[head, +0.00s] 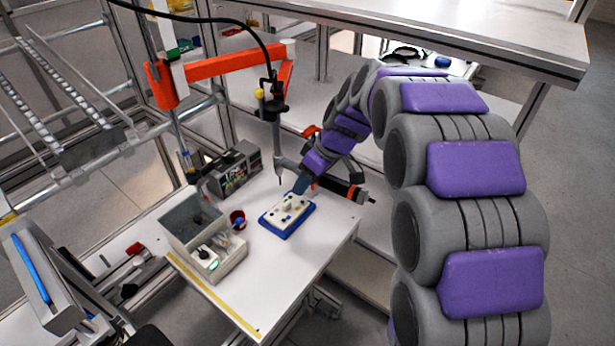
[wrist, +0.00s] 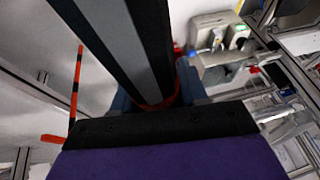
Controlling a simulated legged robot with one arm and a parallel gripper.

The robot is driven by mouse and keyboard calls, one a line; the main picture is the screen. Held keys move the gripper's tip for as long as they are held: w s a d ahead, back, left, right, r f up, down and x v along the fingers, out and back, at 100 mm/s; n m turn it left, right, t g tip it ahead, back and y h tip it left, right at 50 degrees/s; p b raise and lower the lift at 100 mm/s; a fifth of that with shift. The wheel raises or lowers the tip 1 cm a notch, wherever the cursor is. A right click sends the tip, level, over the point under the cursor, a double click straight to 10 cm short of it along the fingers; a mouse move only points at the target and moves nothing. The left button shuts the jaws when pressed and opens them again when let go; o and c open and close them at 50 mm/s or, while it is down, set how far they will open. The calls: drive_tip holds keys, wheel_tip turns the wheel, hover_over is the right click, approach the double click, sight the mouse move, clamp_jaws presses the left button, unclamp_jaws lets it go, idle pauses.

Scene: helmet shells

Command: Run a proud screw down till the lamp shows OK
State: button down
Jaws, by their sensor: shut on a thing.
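A white block with small screws or studs (head: 292,205) sits on a blue base (head: 272,228) on the white table. Single screw heights are too small to tell. A slim dark driver (head: 277,135) hangs upright from an orange arm, its tip just above and left of the block. A grey side bar with an orange and black end (head: 352,190) runs right from it. My gripper (head: 300,186) is at this bar, close over the block. In the wrist view my gripper (wrist: 155,100) is shut on a black and grey bar (wrist: 140,45), apparently the driver's. The driver tip is hidden there.
A dark controller box (head: 235,170) stands behind. The table's front right is clear. A shelf (head: 480,35) overhangs at upper right.

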wheel_tip(320, 180, down, 9)
drive_tip(key=shift+r, duration=0.2)
idle(0.4)
drive_tip(key=shift+f, duration=0.1)
drive_tip(key=shift+f, duration=1.9)
drive_tip(key=shift+s+f, duration=0.1)
drive_tip(key=shift+f, duration=1.6)
idle(1.9)
wheel_tip(320, 180, up, 6)
drive_tip(key=p, duration=0.1)
drive_tip(key=shift+p, duration=0.3)
idle(0.5)
